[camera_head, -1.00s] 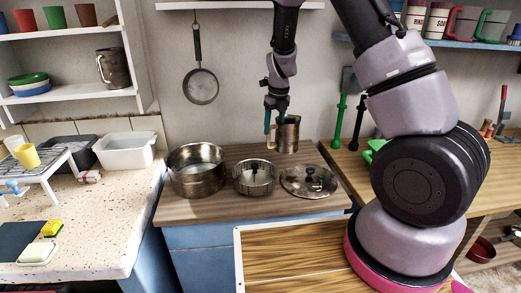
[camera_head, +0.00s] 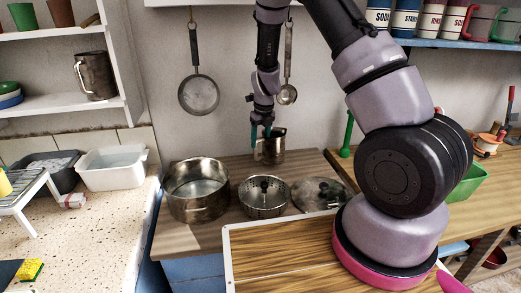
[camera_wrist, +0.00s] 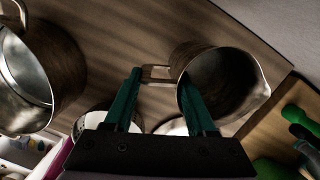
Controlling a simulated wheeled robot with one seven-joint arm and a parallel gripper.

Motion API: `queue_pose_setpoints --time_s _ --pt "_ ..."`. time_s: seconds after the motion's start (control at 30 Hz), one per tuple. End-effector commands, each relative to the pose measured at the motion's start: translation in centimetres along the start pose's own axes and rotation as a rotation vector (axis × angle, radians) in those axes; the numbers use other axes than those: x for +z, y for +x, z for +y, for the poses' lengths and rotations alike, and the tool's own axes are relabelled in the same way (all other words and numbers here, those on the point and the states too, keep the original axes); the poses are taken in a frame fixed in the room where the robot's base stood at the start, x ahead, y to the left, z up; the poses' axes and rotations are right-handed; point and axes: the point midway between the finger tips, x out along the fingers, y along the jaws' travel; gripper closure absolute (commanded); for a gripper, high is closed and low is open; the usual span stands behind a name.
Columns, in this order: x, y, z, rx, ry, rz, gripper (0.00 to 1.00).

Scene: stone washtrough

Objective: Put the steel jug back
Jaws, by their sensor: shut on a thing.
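The steel jug (camera_head: 271,148), a brownish metal jug, is held above the back of the wooden worktop. In the wrist view the jug (camera_wrist: 240,78) has its open mouth and spout showing, with its handle towards the fingers. My gripper (camera_head: 260,138) has green fingers, and these are shut on the handle. In the wrist view the gripper (camera_wrist: 158,85) shows one finger on each side of the handle. A similar metal jug (camera_head: 97,76) stands on the white shelf at left.
A large steel pot (camera_head: 198,205), a strainer basket (camera_head: 264,203) and a lid (camera_head: 318,194) sit in front of the jug. A pan (camera_head: 198,95) and a ladle (camera_head: 287,94) hang on the wall behind. A white tub (camera_head: 112,170) stands at left.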

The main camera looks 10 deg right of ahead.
Motion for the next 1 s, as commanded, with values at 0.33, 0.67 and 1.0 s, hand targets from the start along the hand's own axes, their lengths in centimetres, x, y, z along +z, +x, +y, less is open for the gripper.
queue_pose_setpoints --time_s 0.33,0.67,1.0 --pt "-0.6 3.5 0.0 0.001 -0.001 -0.001 1.0" --pt "-0.7 3.8 0.0 0.001 -0.001 0.001 0.36" --pt "-0.6 3.7 0.0 0.001 -0.001 0.001 0.14"
